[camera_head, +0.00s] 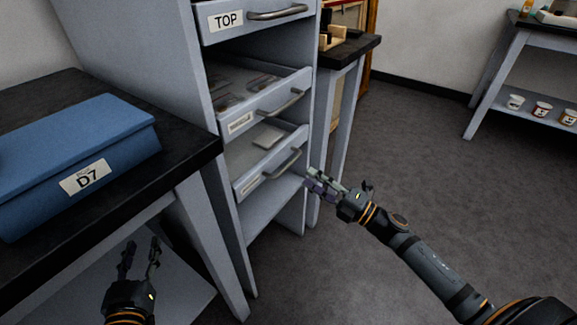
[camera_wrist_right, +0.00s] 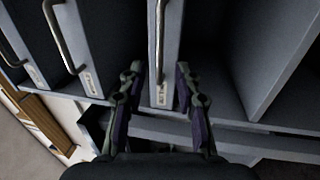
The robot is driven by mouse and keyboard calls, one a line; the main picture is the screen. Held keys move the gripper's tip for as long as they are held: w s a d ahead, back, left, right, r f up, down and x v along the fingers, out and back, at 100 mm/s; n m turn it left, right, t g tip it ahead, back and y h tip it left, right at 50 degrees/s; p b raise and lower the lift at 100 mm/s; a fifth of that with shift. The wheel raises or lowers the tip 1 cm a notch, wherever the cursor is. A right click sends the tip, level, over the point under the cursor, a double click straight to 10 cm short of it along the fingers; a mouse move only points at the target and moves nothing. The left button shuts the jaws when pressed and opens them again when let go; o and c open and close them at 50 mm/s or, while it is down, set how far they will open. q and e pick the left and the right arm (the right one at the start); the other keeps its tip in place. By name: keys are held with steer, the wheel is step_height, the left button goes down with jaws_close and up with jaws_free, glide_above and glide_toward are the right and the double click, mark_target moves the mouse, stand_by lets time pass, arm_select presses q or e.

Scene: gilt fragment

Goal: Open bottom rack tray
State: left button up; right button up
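The bottom rack tray (camera_head: 262,172) is pulled part-way out of the grey rack, with a pale flat item visible inside. Its curved metal handle (camera_head: 284,165) faces right and also shows in the right wrist view (camera_wrist_right: 159,45). My right gripper (camera_head: 314,181) is just right of this handle, seemingly apart from it. In the right wrist view its fingers (camera_wrist_right: 158,88) are spread, with the tray front and its label between them in the picture. My left gripper (camera_head: 139,250) is open and empty at the lower left, beside the black-topped table, away from the rack.
The middle tray (camera_head: 270,108) is also part-way out above the bottom one. The TOP drawer (camera_head: 256,18) is above it. A blue D7 box (camera_head: 75,155) sits on the black table (camera_head: 190,145) at left. Open floor (camera_head: 430,170) lies to the right.

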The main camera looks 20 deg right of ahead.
mark_target(289, 163)
steer(key=x, duration=0.8)
steer(key=shift+w+a, duration=0.1)
steer(key=shift+w, duration=0.15)
arm_select(q)
steer(key=shift+w+r+t, duration=0.2)
steer(key=shift+r+t, duration=0.4)
steer(key=shift+r, duration=0.65)
arm_select(e)
jaws_close()
